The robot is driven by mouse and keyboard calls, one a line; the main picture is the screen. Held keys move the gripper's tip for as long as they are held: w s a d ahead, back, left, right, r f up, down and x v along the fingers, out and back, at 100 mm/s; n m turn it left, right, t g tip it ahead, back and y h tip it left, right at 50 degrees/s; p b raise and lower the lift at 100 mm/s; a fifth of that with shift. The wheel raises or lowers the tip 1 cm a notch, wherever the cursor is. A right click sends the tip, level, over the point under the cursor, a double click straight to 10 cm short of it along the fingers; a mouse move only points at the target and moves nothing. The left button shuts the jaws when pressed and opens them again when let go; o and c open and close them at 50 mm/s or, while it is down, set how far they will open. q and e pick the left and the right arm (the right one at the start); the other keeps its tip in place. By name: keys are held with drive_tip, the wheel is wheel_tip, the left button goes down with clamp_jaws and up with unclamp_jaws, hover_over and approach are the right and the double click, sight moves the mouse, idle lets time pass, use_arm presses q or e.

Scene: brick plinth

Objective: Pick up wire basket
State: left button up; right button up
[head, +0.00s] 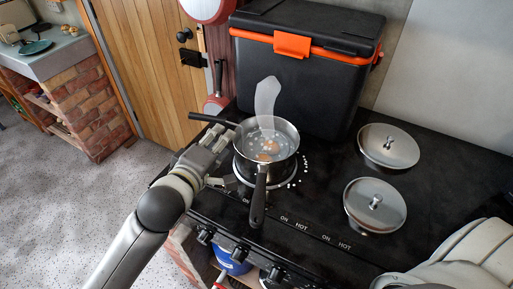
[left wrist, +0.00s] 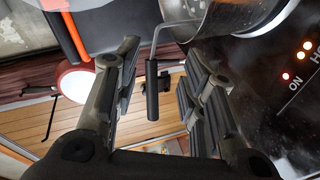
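A black handle on a bent metal rod (head: 208,118) sticks out left from the saucepan (head: 284,133); I take it for the wire basket's handle. Brown eggs (head: 268,147) lie inside the pan; the basket's mesh is not clear. My left gripper (head: 221,157) is at the pan's left side, near this handle. In the left wrist view the open fingers of my left gripper (left wrist: 163,72) stand on either side of the black handle (left wrist: 152,92). I cannot tell whether the handle lies within the fingers or beyond them. My right gripper is not in view.
The pan's own long black handle (head: 259,198) points to the front of the black hob (head: 306,212). Two round steel lids (head: 389,146) (head: 374,204) lie to the right. A large black cool box with an orange latch (head: 309,70) stands behind.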

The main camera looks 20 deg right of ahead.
use_arm(q)
drive_tip(key=x, duration=0.2)
drive_tip(key=p+x, duration=0.1)
drive_tip(key=x, duration=0.1)
drive_tip(key=p+x, duration=0.1)
drive_tip(key=x, duration=0.1)
drive_tip(key=shift+w+d+r, duration=0.1)
drive_tip(key=shift+d+r, duration=0.15)
drive_tip(key=shift+d, duration=0.35)
drive_tip(key=shift+w+d+f, duration=0.2)
drive_tip(key=shift+w, duration=0.05)
drive_tip(key=shift+c, duration=0.3)
clamp_jaws()
drive_tip(key=shift+r, duration=0.15)
